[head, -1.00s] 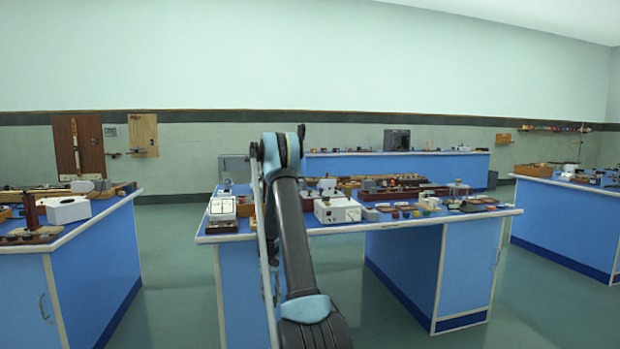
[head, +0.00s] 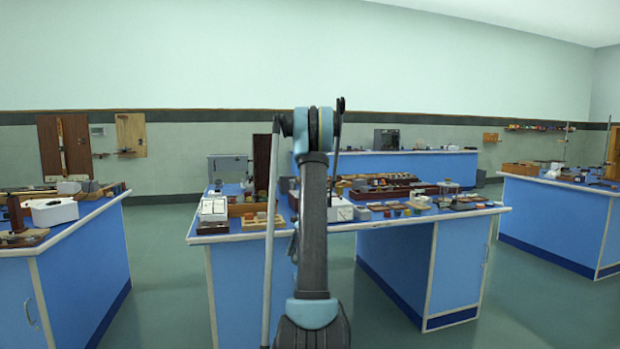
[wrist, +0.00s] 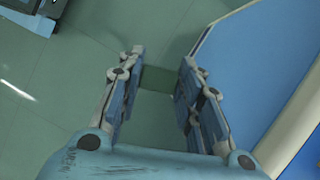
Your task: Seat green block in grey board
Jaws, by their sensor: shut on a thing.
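In the wrist view my gripper (wrist: 162,68) is shut on a small dark green block (wrist: 156,79), held between the fingertips. Grey-green floor lies below it, with a blue bench side to the right. In the head view my arm rises in front of the middle bench and hides part of its top; the gripper and block cannot be made out there. I cannot pick out the grey board for certain among the small items on the benches.
The middle bench (head: 398,222) carries a white box (head: 340,210), a wooden tray (head: 262,221), a dark upright panel (head: 264,160) and several small blocks and boards. A left bench (head: 82,262) and a right bench (head: 553,225) flank it. Floor between them is clear.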

